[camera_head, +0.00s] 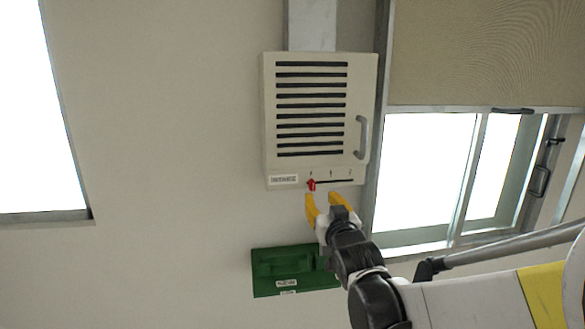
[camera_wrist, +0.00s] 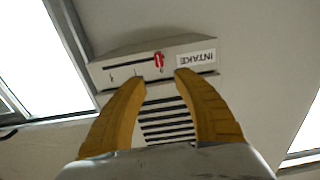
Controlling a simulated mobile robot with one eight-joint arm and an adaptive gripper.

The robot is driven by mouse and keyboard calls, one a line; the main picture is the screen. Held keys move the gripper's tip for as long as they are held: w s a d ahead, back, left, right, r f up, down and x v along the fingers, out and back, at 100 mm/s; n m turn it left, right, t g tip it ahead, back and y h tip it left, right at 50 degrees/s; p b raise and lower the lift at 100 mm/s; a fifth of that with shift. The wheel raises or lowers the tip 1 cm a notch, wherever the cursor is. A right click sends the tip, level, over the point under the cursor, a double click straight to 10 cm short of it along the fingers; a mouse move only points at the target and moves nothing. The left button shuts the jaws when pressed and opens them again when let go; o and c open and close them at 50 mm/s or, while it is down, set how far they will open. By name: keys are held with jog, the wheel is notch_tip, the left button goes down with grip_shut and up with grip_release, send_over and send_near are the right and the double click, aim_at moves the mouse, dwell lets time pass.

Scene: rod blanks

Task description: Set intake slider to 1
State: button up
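The intake unit (camera_head: 270,120) is a beige wall box with dark slats; its lower face with an upside-down INTAKE label (camera_wrist: 196,58) shows in the wrist view. The red slider knob (camera_head: 311,185) sits at the left end of a dark slot (camera_head: 335,181) in the head view. In the wrist view the red knob (camera_wrist: 159,61) is at the label end of the slot. Small marks line the slot, too small to read. My gripper (camera_head: 321,198) has its yellow fingers apart just below the knob. In the wrist view my gripper (camera_wrist: 160,79) is open and empty, the knob beyond the gap between its fingertips.
A green box (camera_head: 262,282) with labels is on the wall below, partly behind my arm. A window (camera_head: 425,170) with a frame and blind (camera_head: 480,50) is close on the right. A handle (camera_head: 361,138) sticks out from the unit's right side.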

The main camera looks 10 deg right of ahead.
aim_at(313, 185)
jog(key=w+p, duration=0.1)
jog(key=w, duration=0.9)
jog(key=shift+w, duration=0.25)
grip_shut()
